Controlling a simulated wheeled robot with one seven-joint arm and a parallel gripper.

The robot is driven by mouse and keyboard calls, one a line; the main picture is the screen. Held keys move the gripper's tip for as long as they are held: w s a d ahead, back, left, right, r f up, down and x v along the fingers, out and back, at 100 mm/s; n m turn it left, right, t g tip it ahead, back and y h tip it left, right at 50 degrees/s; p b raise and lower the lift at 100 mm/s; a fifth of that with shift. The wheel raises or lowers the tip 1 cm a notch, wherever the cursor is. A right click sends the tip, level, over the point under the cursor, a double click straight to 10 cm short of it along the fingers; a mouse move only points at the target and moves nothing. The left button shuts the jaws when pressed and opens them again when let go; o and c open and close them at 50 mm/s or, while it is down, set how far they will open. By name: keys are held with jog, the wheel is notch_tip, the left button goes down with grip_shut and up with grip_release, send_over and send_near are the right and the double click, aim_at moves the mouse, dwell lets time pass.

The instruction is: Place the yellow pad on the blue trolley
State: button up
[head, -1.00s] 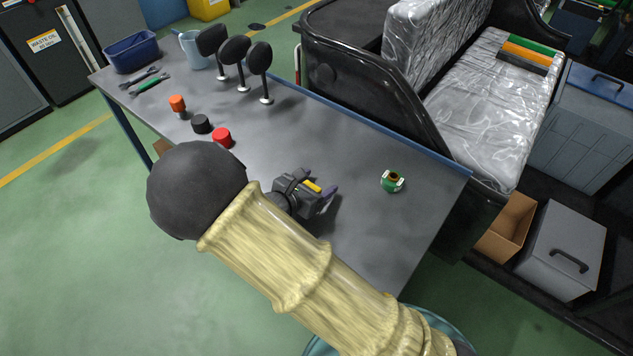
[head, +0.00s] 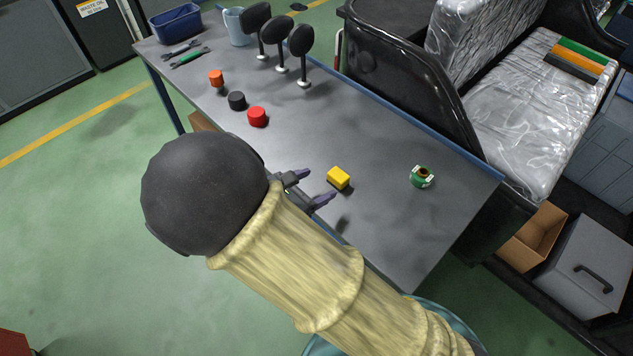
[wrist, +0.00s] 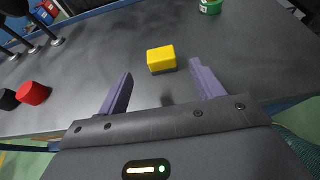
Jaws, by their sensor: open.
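The yellow pad (head: 339,178), a small block, sits on the grey top of the blue-edged trolley (head: 390,235), near its front edge. It also shows in the wrist view (wrist: 161,59), just beyond the fingertips and between their lines. My gripper (head: 318,184) is open and empty, with its two purple fingers apart and pointing at the pad. In the wrist view my gripper (wrist: 161,69) shows bare trolley top between the fingers. The pad appears clear of both fingers.
A green round part (head: 422,176) lies right of the pad. Red (head: 257,117), black (head: 237,101) and orange (head: 216,78) knobs stand to the left. Behind are black paddle-shaped pieces, a mug and a blue bin (head: 175,23). A black vehicle body borders the trolley's far side.

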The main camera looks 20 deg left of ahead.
jog(key=shift+d, duration=0.1)
dwell(0.5)
